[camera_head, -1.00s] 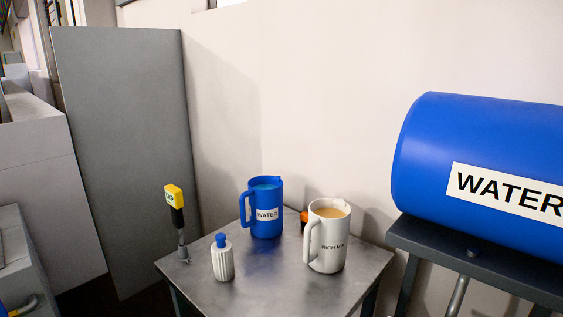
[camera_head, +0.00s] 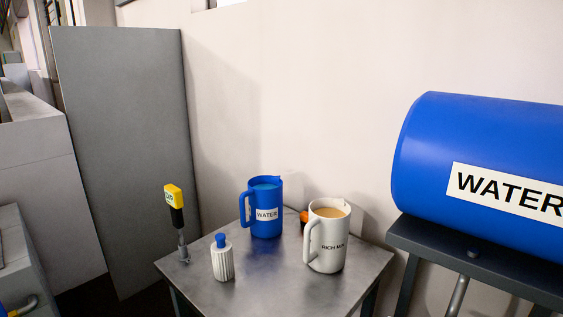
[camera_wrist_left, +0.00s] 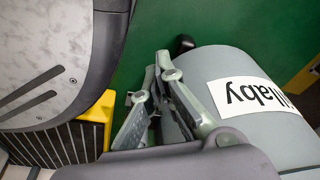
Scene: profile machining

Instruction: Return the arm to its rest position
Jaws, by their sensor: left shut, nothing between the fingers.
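My left gripper (camera_wrist_left: 165,100) shows in the left wrist view, its grey fingers closed with nothing held between them. Green floor lies beyond it. Neither arm nor gripper shows in the head view, and my right gripper is in no view. The arm's full pose cannot be seen.
A metal table (camera_head: 275,290) carries a blue water jug (camera_head: 264,225), a white jug (camera_head: 327,255) of tan liquid, a white bottle (camera_head: 223,262) with a blue cap and a yellow-black handheld meter (camera_head: 175,210). A blue water barrel (camera_head: 480,150) lies on a dark stand (camera_head: 480,265) at right.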

